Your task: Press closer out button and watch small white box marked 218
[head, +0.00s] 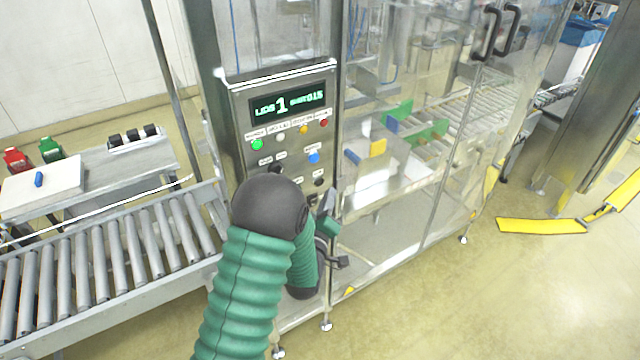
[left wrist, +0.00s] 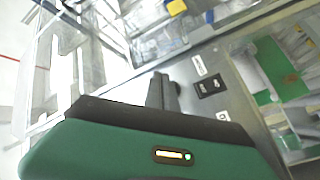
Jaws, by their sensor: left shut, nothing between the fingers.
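The steel control panel (head: 285,115) faces me in the head view, with a green-lit display and rows of buttons. They include a green button (head: 257,144), a yellow button (head: 304,129), a red button (head: 324,123), a blue button (head: 313,157) and a black knob (head: 319,181). Their labels are too small to read, so I cannot tell which is closer out. My left gripper (head: 328,201) is shut and empty by the panel's lower right; contact is unclear. The left wrist view shows its dark fingers (left wrist: 162,91) beside a black switch plate (left wrist: 211,86). I cannot make out a box marked 218.
A roller conveyor (head: 110,245) runs along the left. Behind it a table (head: 140,160) holds red, green and black items. Clear machine doors (head: 455,110) stand right of the panel, with another conveyor inside. Open floor (head: 480,290) lies at front right.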

